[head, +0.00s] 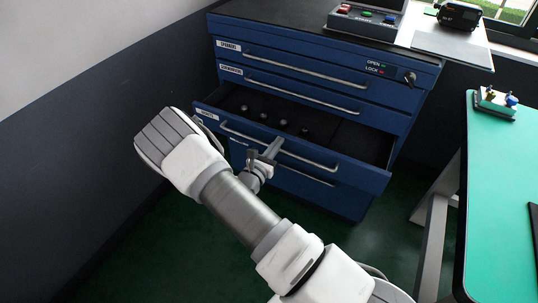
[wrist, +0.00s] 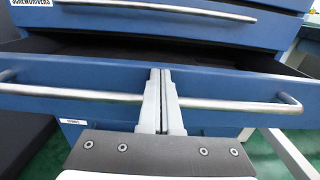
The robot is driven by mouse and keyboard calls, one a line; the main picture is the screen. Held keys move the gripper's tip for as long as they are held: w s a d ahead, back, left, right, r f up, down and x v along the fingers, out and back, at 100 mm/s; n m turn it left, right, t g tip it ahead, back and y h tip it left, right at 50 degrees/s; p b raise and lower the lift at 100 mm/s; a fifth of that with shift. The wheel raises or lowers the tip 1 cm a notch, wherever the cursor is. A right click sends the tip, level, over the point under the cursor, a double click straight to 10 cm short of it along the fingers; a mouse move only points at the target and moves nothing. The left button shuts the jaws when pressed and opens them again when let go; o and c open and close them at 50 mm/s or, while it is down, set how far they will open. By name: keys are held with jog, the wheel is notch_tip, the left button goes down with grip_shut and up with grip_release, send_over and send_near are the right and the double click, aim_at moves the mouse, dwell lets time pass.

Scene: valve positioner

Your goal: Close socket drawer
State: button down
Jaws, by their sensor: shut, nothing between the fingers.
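The socket drawer (head: 350,166) is the third drawer down in the blue cabinet. It is pulled out, and several dark sockets lie inside it. Its front (wrist: 225,120) fills the middle of the wrist view, with a long metal bar handle (wrist: 60,94) across it. My gripper (head: 274,148) is shut and empty. In the wrist view the fingers of my gripper (wrist: 160,75) are pressed together in front of the drawer, overlapping the middle of the handle. I cannot tell whether they touch the handle or the drawer front.
The spanners drawer (head: 270,58) and the screwdrivers drawer (head: 262,80) above are shut. A panel with open and lock lights and a key (head: 408,77) is at the upper right. A green-topped bench (head: 505,180) stands to the right. Dark wall (head: 80,170) lies to the left.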

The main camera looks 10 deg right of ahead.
jog(key=b, duration=0.2)
send_over(298, 127)
jog(key=shift+s+a, duration=0.15)
jog(key=shift+s, duration=0.15)
jog(key=shift+w, duration=0.25)
jog(key=shift+w+d+r+b, duration=0.2)
jog(key=shift+d+b, duration=0.1)
jog(key=shift+r, duration=0.15)
